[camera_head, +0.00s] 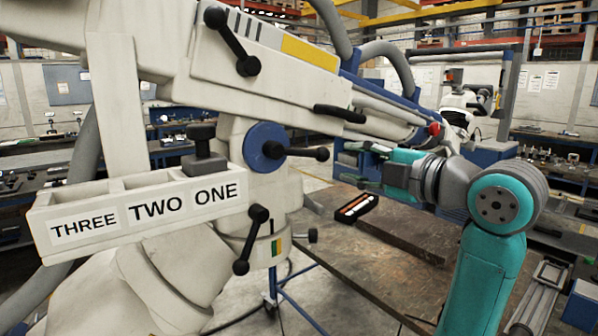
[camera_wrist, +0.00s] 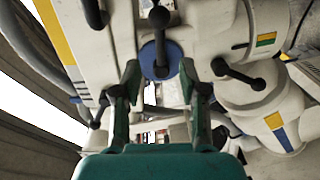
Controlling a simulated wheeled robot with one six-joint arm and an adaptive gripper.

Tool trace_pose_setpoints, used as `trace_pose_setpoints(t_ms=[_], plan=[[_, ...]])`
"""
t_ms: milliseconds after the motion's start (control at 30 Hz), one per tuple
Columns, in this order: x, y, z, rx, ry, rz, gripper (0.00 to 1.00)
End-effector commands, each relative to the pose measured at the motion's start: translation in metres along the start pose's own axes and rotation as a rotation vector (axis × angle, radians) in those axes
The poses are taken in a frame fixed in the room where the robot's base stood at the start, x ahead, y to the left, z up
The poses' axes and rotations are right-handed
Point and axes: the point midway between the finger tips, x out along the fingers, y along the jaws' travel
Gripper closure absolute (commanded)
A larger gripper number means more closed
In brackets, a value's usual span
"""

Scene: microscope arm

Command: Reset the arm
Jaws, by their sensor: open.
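The microscope arm (camera_head: 270,75) is a large cream arm with black levers and yellow and blue bands, and it fills the left and middle of the head view. A blue round joint (camera_head: 264,147) with a black lever (camera_head: 302,153) sits at its middle. Other black levers are an upper one (camera_head: 233,42), a lower one (camera_head: 251,239) and a long one (camera_head: 340,113). My gripper (camera_head: 364,167) is teal, open and empty, right of the blue joint. In the wrist view my gripper (camera_wrist: 160,85) faces the blue joint (camera_wrist: 168,59), whose lever (camera_wrist: 160,42) appears between the fingertips.
A cream three-part bin (camera_head: 110,238) labelled THREE, TWO, ONE is at the left, with a black knobbed piece (camera_head: 204,150) at compartment ONE. A worktable (camera_head: 380,255) holds a black case with orange marks (camera_head: 356,208). Benches and shelves stand behind.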

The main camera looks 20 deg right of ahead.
Motion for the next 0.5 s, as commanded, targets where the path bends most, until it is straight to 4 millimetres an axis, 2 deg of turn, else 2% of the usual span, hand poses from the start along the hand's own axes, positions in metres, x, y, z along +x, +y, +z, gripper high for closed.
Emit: trace_pose_setpoints(t_ms=[133, 233, 367, 500], plan=[[0.001, -0.003, 0.001, 0.009, 0.000, 0.000, 0.58], [0.006, -0.016, 0.004, 0.051, -0.004, 0.003, 0.58], [0.016, -0.050, 0.013, 0.160, -0.014, 0.013, 0.58], [0.026, -0.095, 0.021, 0.302, -0.035, 0.031, 0.58]])
